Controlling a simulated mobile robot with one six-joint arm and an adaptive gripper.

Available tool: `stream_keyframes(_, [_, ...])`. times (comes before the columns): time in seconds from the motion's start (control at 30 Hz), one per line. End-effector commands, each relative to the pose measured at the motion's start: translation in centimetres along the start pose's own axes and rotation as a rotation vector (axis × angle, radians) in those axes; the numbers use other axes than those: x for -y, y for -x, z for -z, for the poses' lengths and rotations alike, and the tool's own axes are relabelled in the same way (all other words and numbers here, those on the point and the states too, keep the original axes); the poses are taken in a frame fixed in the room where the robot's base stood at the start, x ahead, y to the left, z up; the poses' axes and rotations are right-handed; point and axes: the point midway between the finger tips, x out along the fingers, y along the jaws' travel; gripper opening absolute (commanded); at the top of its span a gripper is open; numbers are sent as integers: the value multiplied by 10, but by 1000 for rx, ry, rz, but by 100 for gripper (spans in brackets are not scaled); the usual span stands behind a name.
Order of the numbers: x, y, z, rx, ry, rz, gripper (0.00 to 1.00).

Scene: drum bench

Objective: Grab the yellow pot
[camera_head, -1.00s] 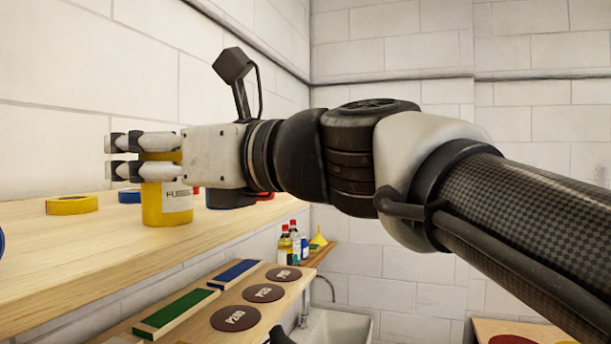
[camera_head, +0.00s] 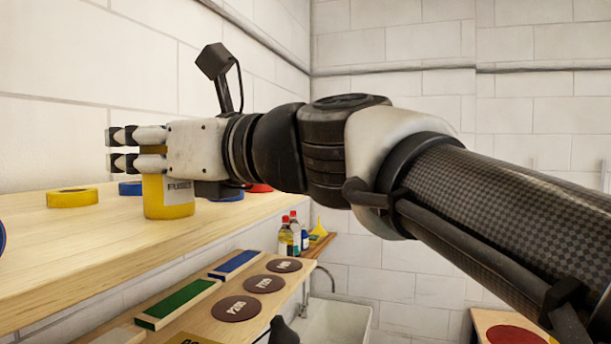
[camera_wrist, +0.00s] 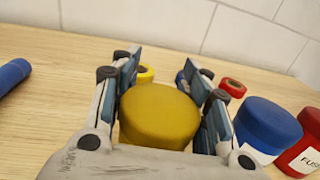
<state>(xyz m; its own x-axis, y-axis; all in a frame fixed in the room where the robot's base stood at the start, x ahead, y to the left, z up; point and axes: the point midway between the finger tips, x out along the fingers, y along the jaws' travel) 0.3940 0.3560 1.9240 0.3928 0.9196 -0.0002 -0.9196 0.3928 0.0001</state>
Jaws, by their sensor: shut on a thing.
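The yellow pot (camera_head: 168,197) stands upright on the wooden shelf in the head view, with a pale printed label on its side. My gripper (camera_head: 138,149) reaches in from the right and is shut around the pot's upper part. In the wrist view, the pot's round yellow lid (camera_wrist: 158,115) sits between the two blue-padded fingers of my gripper (camera_wrist: 166,95). The fingers and palm hide part of the pot. I see no clear gap between the pot and the shelf.
On the shelf (camera_head: 60,245) are a yellow tape roll (camera_head: 72,198), a blue pot (camera_wrist: 268,122) and a red pot (camera_wrist: 302,145) close to my gripper's right, and a small red roll (camera_wrist: 233,87). Below is a lower board (camera_head: 195,325) with sanding discs and blocks.

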Motion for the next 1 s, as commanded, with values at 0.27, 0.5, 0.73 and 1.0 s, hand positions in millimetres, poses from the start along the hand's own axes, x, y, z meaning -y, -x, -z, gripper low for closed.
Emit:
stream_keyframes(0.27, [0,0,0,1,0,0,13])
stream_keyframes(0.5, [0,0,-1,1,0,0,9])
stream_keyframes(0.73, [0,0,-1,2,1,0,8])
stream_keyframes(1.0, [0,0,-15,2,3,-1,8])
